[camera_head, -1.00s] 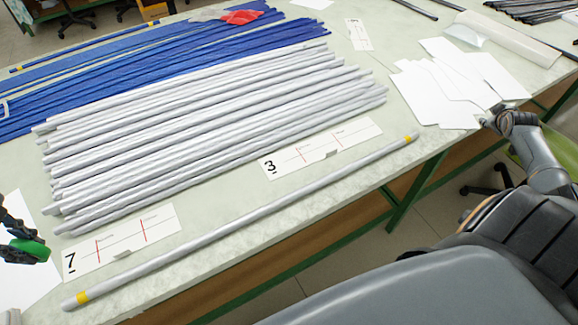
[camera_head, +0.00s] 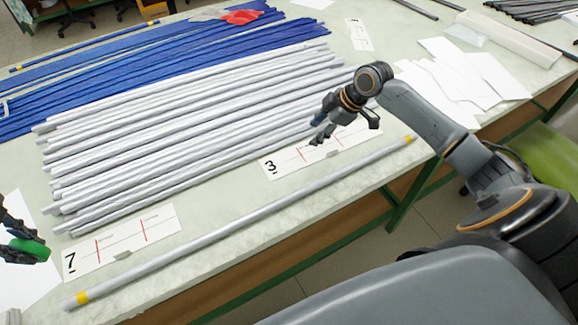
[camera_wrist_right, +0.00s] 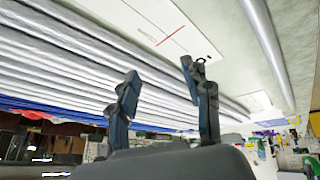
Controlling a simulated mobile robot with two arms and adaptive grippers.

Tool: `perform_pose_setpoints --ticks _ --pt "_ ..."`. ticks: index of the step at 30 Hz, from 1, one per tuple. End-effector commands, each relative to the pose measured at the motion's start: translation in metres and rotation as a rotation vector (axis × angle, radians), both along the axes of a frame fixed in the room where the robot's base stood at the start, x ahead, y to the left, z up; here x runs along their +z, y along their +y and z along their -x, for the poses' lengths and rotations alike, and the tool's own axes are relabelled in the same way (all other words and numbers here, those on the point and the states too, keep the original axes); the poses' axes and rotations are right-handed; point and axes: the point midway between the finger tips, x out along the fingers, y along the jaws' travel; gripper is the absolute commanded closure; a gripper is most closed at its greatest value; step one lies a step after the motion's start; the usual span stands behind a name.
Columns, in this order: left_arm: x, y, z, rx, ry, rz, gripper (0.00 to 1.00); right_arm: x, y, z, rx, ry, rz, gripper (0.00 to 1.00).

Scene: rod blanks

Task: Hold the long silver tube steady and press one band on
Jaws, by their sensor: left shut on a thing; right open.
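The long silver tube (camera_head: 235,221) lies alone along the table's front edge, with a yellow band (camera_head: 83,298) near its left end and another yellow band (camera_head: 409,139) near its right end. The tube also shows in the right wrist view (camera_wrist_right: 264,45). My left gripper (camera_head: 20,238), partly cut off by the left edge, is shut on a green round object (camera_head: 30,250), away from the tube. My right gripper (camera_head: 345,128) is open and empty above the card marked 3, behind the tube; its two fingers stand apart in the wrist view (camera_wrist_right: 160,92).
Several silver tubes (camera_head: 190,130) lie in a row behind, with blue rods (camera_head: 170,62) beyond. Cards marked 7 (camera_head: 125,240) and 3 (camera_head: 285,164) lie between row and single tube.

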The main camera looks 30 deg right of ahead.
Motion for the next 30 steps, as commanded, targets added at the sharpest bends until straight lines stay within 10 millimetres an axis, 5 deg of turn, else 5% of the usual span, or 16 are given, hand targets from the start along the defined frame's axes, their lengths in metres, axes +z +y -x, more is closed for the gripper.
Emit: perform_pose_setpoints --ticks 3,9,17,30 --pt "0.0 0.0 0.0 0.0 0.0 0.0 1.0 0.014 0.062 0.023 0.194 0.055 -0.002 0.51" --pt "0.0 0.0 0.0 0.0 0.0 0.0 1.0 0.029 0.123 0.069 0.453 0.141 0.023 0.51" --pt "0.0 0.0 0.0 0.0 0.0 0.0 1.0 0.028 0.146 0.095 0.571 0.186 0.042 0.51" --pt "0.0 0.0 0.0 0.0 0.0 0.0 1.0 -0.041 0.175 0.094 0.568 0.186 0.04 0.51"
